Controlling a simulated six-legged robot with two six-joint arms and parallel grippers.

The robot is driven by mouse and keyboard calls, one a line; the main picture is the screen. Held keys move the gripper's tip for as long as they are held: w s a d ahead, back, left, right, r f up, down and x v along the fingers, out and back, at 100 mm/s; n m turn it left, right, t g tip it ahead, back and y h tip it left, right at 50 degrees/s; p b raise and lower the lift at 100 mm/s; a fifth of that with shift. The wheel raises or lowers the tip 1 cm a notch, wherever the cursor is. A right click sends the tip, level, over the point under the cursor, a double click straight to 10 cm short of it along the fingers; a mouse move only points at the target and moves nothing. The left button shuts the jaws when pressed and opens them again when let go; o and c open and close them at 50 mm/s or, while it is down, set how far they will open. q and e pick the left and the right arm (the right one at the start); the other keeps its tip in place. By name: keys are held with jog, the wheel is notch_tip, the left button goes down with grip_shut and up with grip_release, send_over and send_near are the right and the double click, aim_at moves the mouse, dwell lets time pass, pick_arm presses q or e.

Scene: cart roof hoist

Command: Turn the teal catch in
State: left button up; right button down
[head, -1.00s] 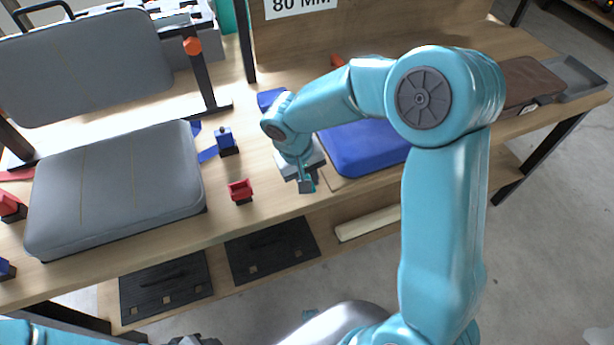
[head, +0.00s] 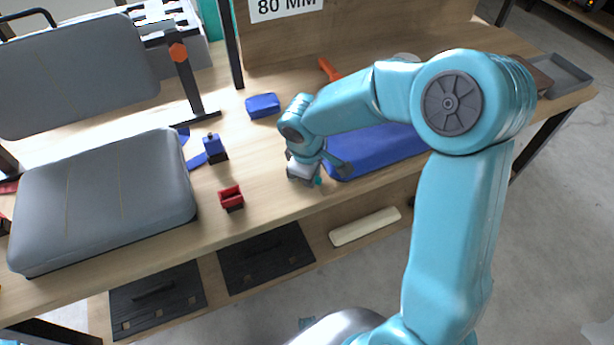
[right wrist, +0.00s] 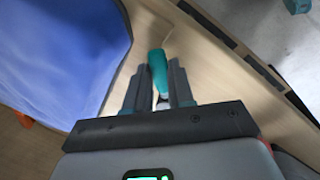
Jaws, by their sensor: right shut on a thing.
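The teal catch (right wrist: 158,70) stands between the two dark fingers of my right gripper (right wrist: 160,88) in the right wrist view. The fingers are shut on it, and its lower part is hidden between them. In the head view my right gripper (head: 312,178) is at the front edge of the wooden bench, at the near left corner of the blue pad. Only a small teal bit of the catch (head: 319,182) shows there. My left gripper is not in view.
The blue pad (head: 385,148) lies right of my right gripper and also fills the left of the right wrist view (right wrist: 60,50). A red clamp (head: 231,197), a blue clamp (head: 214,147) and a grey seat cushion (head: 105,200) are to the left. A small blue block (head: 262,105) lies behind.

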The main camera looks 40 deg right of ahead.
aim_at(317, 177)
jog(key=n, duration=0.1)
jog(key=d+n+p, duration=0.1)
jog(key=w+n, duration=0.1)
jog(key=shift+d+r+n+t, duration=0.2)
jog(key=shift+d+n+t, duration=0.1)
jog(key=shift+n, duration=0.1)
jog(key=shift+w+d+f+n+y+p, duration=0.1)
jog(key=shift+w+d+n+y+p, duration=0.2)
jog(key=shift+n+p, duration=0.6)
jog(key=shift+w+d+n+y+p, duration=0.15)
jog(key=shift+w+n+y+p, duration=0.2)
jog(key=shift+n+p, duration=0.55)
jog(key=shift+w+t, duration=0.1)
jog(key=shift+t, duration=0.2)
jog(key=c, duration=1)
grip_release()
jog(key=shift+o, duration=0.2)
jog(key=v, duration=1.6)
jog(key=shift+a+p, duration=0.15)
jog(key=shift+p, duration=0.2)
